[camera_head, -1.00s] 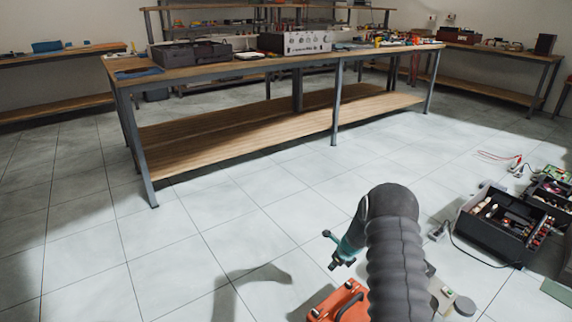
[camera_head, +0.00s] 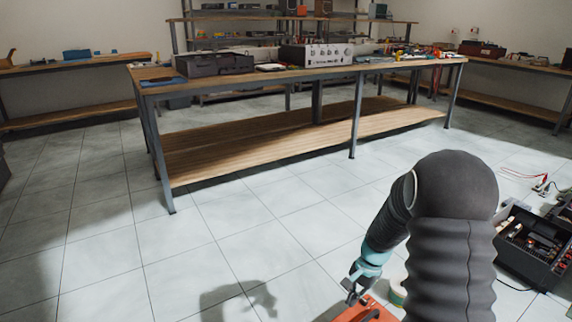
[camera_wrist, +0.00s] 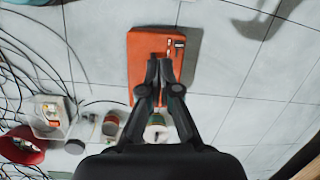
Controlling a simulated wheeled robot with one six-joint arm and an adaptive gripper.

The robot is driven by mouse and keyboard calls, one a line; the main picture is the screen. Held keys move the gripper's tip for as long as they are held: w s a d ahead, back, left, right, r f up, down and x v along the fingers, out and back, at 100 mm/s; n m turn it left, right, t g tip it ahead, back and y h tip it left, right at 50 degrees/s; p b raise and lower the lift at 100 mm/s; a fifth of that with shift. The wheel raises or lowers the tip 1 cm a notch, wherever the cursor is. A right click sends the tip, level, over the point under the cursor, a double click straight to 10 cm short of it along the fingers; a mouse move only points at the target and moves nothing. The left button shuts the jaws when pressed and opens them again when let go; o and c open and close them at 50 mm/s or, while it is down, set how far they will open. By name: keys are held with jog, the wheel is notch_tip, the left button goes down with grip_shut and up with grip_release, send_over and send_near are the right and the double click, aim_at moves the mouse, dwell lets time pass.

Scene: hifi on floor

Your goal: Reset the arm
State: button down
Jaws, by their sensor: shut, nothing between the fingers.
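My arm, in a dark ribbed sleeve, rises at the right of the head view and bends down to the left. My gripper (camera_head: 354,292) hangs at its end over the floor, near an orange case (camera_head: 366,310). In the wrist view my gripper (camera_wrist: 164,60) has its fingertips together with nothing between them. The orange case (camera_wrist: 144,42) lies on the tiles beyond and below the fingertips. I cannot tell the exact gap between them.
A long workbench (camera_head: 230,74) with a lower shelf stands ahead. Cables (camera_wrist: 40,50), a red bowl (camera_wrist: 24,145) and small containers lie at left in the wrist view. The floor at left is clear.

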jog(key=s+a+r+n+t+h, duration=0.2)
jog(key=s+r+n+t, duration=0.4)
jog(key=s+r, duration=1.8)
notch_tip(320, 180, up, 4)
jog(key=a+n, duration=0.1)
jog(key=n, duration=0.2)
jog(key=shift+s, duration=0.35)
